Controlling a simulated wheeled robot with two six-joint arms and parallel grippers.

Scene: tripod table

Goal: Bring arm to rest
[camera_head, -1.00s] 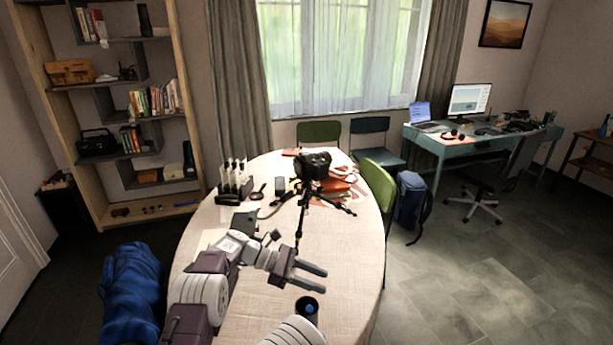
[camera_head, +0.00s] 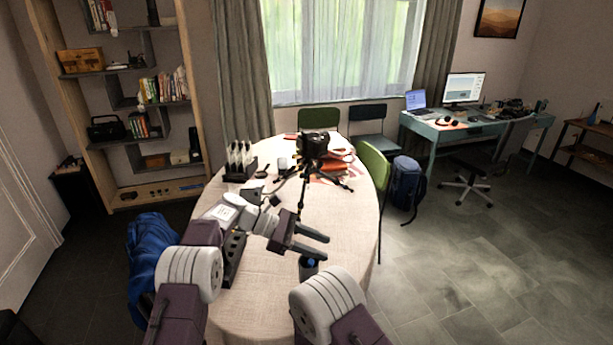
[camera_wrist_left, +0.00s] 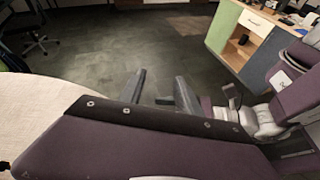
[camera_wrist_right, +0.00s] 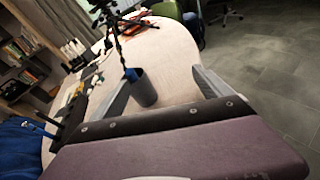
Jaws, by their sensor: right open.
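My left gripper (camera_head: 320,247) is over the near part of the oval table (camera_head: 262,300). Its two fingers are apart with nothing between them, and they also show in the left wrist view (camera_wrist_left: 160,84). In the head view only a white and purple part of my right arm shows at bottom right. A dark cup (camera_head: 309,268) with something blue in it stands on the table just below the left fingers. In the right wrist view the cup (camera_wrist_right: 145,92) appears between the fingers, seemingly beyond them.
A black rack (camera_head: 240,162) and a dark strip (camera_head: 234,260) are on the left side. A green chair (camera_head: 374,166) and blue backpack (camera_head: 407,184) are right of the table.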

